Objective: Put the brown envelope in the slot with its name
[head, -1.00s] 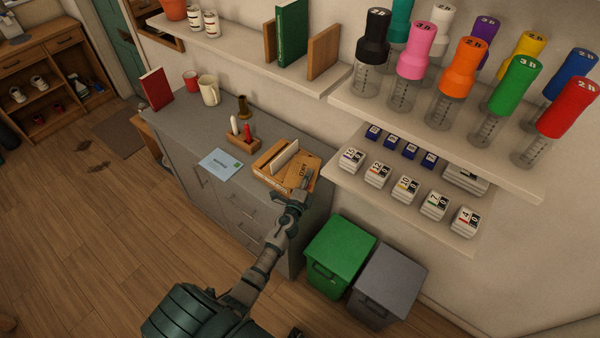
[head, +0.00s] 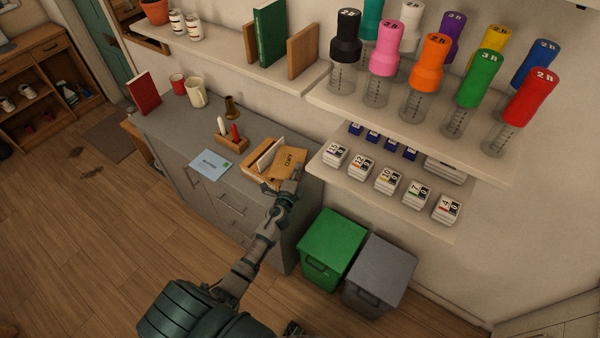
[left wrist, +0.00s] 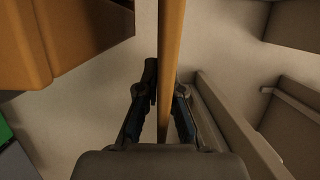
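The brown envelope (head: 288,163) stands tilted at the right end of the wooden letter holder (head: 250,176) on the grey cabinet, with dark lettering facing the head camera. I cannot tell from here whether it is inside a slot or just in front. My left gripper (head: 294,181) is at its lower right edge. In the left wrist view the envelope (left wrist: 172,45) shows edge-on as a thin brown strip between the two fingers (left wrist: 167,92), which look closed on it. A pale envelope (head: 266,157) stands in the holder.
A light blue envelope (head: 211,165) lies flat on the grey cabinet (head: 175,130). A pen holder (head: 231,143) stands behind it. A shelf with small boxes (head: 388,181) is to the right. Green (head: 333,245) and grey (head: 380,272) bins stand below.

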